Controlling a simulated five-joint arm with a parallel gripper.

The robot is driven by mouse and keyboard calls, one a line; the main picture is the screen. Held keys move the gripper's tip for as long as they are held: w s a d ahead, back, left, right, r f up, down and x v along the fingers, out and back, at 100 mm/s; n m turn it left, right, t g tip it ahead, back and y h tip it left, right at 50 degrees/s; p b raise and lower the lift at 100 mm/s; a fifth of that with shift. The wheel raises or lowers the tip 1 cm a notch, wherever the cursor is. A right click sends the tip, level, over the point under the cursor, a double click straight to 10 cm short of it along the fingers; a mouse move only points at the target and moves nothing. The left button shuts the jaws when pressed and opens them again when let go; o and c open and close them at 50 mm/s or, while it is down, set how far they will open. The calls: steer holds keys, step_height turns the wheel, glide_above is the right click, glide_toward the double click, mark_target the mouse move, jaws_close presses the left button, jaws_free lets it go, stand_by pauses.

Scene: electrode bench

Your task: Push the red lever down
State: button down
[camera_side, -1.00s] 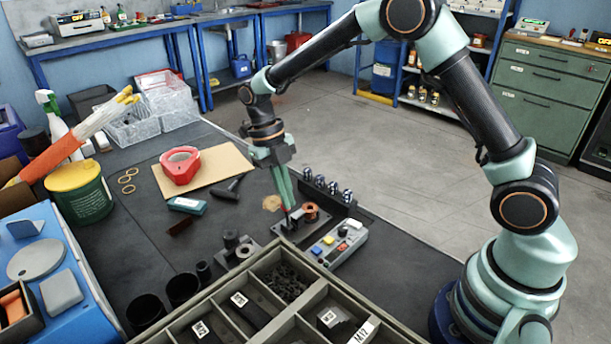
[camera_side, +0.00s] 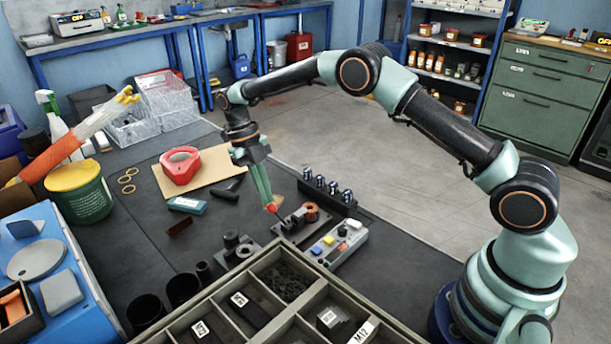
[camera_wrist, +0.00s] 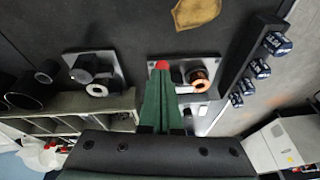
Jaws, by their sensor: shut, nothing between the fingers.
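The red lever's tip (camera_side: 271,208) shows at the left end of a small dark fixture (camera_side: 300,223) that carries a copper-coloured coil (camera_side: 311,212). My gripper (camera_side: 269,203) points down with its green fingers together and empty, its tips right at the red tip. In the wrist view the red tip (camera_wrist: 161,65) shows just past the fingertips (camera_wrist: 161,74), left of the coil (camera_wrist: 199,80). The fingers hide part of the lever and fixture there. I cannot tell whether the fingers touch the lever.
A grey control box with coloured buttons (camera_side: 340,243) stands right of the fixture. A black rack with several metal-capped pieces (camera_side: 328,193) is behind it. A divided tray (camera_side: 275,312) lies in front. Another dark fixture (camera_side: 236,250) sits to the left. A brown board (camera_side: 212,165) lies further back.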

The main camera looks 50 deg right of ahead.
steer(key=shift+w+f, duration=0.5)
steer(key=shift+f, duration=0.25)
steer(key=shift+f, duration=0.1)
steer(key=shift+s, duration=0.1)
steer(key=v, duration=0.8)
stand_by(0.6)
